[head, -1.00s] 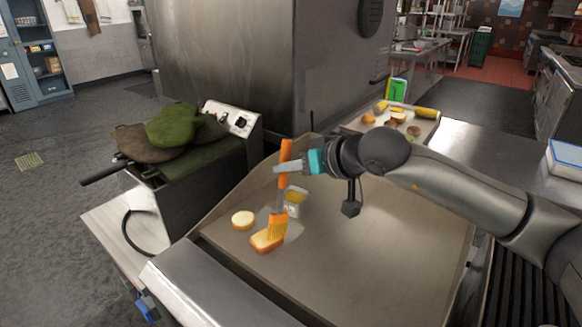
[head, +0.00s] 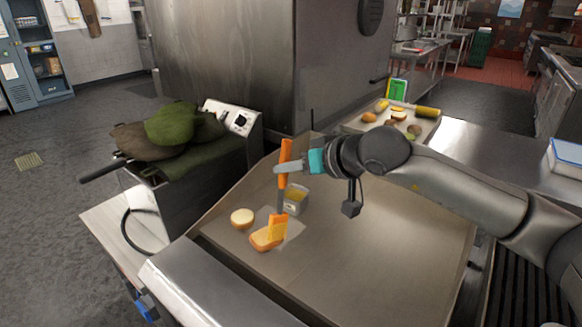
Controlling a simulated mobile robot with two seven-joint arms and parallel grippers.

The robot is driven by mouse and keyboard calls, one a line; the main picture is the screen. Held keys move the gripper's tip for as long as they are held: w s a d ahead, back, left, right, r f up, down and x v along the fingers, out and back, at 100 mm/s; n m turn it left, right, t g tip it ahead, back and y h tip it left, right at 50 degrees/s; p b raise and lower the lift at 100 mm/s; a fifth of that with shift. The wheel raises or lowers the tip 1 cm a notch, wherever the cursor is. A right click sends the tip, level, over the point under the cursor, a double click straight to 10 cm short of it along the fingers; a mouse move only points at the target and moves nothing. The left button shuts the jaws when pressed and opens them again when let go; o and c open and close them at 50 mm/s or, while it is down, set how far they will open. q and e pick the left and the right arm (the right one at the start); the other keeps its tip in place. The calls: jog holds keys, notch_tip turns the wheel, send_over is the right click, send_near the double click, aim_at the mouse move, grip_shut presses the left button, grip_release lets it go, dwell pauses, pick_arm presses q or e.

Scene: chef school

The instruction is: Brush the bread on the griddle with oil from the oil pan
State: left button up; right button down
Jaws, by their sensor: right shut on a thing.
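My right gripper (head: 287,168) is shut on the upright orange handle of a brush (head: 286,150). The brush's orange bristles (head: 277,227) are down at a bread slice (head: 262,239) on the griddle (head: 370,250) and overlap its right part; the picture does not settle whether they touch. A round piece of bread (head: 242,218) lies on the griddle to the left of and behind the slice. The small metal oil pan (head: 298,197) with yellow oil stands on the griddle just behind and right of the bristles. My left gripper is not in view.
A tray (head: 355,125) with several food items stands behind the griddle. The griddle's right half is clear beneath my right arm.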

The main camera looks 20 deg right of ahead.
jog(key=shift+d, duration=0.1)
jog(key=shift+s+d+b, duration=0.4)
jog(key=shift+d+b, duration=0.05)
jog(key=shift+d, duration=0.2)
jog(key=shift+s+d+b, duration=0.35)
jog(key=shift+d+b, duration=0.05)
jog(key=shift+d, duration=0.2)
jog(key=shift+f+b, duration=0.7)
jog(key=shift+b, duration=0.15)
jog(key=shift+w+a+b, duration=0.2)
jog(key=shift+w+a, duration=0.2)
jog(key=shift+a, duration=0.3)
jog(key=shift+w+a+b, duration=0.15)
jog(key=shift+w+a, duration=0.2)
jog(key=shift+a, duration=0.3)
jog(key=shift+f+b, duration=0.7)
jog(key=shift+b, duration=0.1)
jog(key=shift+d, duration=0.15)
dwell(0.3)
